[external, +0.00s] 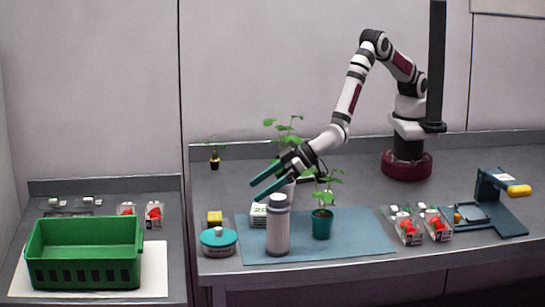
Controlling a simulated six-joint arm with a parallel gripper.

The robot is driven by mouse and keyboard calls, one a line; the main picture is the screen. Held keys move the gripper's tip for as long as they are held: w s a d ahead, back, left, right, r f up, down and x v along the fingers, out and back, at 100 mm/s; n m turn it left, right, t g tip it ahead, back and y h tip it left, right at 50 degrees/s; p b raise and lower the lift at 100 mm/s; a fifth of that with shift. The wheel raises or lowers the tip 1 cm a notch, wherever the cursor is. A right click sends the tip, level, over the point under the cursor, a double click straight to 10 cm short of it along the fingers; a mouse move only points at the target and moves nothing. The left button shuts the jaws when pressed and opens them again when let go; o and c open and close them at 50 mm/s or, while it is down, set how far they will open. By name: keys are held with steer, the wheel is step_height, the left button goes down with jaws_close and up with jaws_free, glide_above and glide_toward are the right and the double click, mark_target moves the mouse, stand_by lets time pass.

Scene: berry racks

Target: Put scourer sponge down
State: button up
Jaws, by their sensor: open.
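A small yellow block (214,217), which looks like the scourer sponge, rests on the grey bench behind a round teal-lidded container. My gripper (257,188) is open, its two teal fingers pointing down and to the left. Nothing shows between the fingers. The fingertips are above and to the right of the yellow block in the picture, apart from it. The block's lower front is close to the container's lid, and whether they touch cannot be told.
A grey bottle (277,228) and a potted plant (322,224) stand on the blue mat (360,238); another plant stands behind my gripper. Berry punnets (408,229) and a blue scale-like device (490,212) are at right. A green crate (85,253) sits on the left bench.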

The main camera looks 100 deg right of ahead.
mark_target(214, 221)
steer(key=x, duration=0.9)
steer(key=f+x, duration=0.1)
steer(key=x, duration=0.3)
steer(key=shift+s+d+f, duration=0.15)
steer(key=shift+s+d, duration=0.1)
steer(key=shift+d, duration=0.15)
steer(key=shift+c, duration=0.3)
steer(key=c, duration=1.4)
